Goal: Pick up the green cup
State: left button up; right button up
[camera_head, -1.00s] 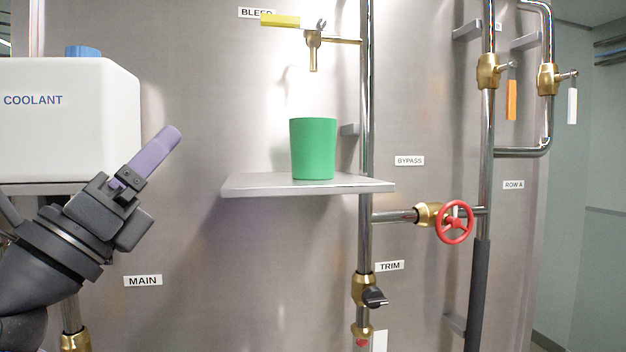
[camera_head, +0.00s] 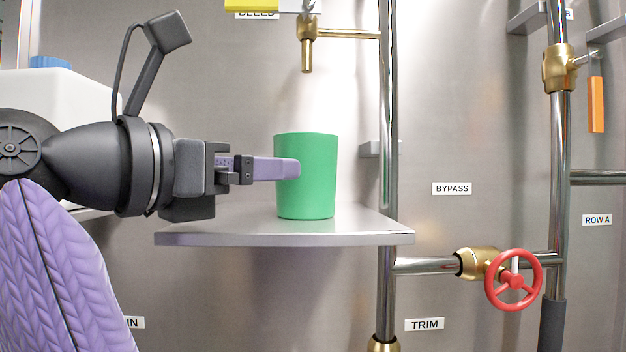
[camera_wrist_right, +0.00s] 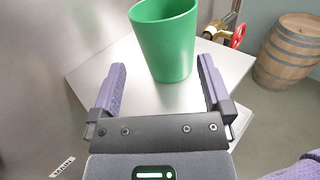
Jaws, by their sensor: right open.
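The green cup (camera_head: 308,190) stands upright on the grey shelf (camera_head: 370,232) in front of the steel vat wall. My right gripper (camera_head: 288,168) reaches in level from the left at the height of the cup's side. Its near purple finger overlaps the cup's left part in the head view. In the right wrist view, the cup (camera_wrist_right: 165,35) stands between the two open purple fingers, one on each side, with a visible gap on both sides. The gripper holds nothing. My left gripper is not in view.
A brass tap (camera_head: 307,45) hangs above the cup. A vertical steel pipe (camera_head: 388,130) runs just right of it. A red handwheel (camera_head: 513,279) is at lower right. A white tank (camera_head: 60,95) is behind my arm at left. The right wrist view shows a wooden barrel (camera_wrist_right: 290,52).

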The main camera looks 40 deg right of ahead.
aim_at(305, 163)
jog(key=shift+d+r, duration=0.1)
jog(key=shift+d, duration=0.4)
jog(key=p+x, duration=0.1)
jog(key=x, duration=0.1)
jog(key=p+x, duration=0.1)
jog(key=x, duration=0.2)
jog(key=shift+s+d+r, duration=0.1)
jog(key=shift+s+d, duration=0.05)
jog(key=shift+d, duration=0.35)
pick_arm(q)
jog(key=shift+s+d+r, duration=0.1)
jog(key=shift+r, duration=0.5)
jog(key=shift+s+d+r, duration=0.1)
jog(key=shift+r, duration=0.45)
pick_arm(e)
jog(key=c, duration=1.2)
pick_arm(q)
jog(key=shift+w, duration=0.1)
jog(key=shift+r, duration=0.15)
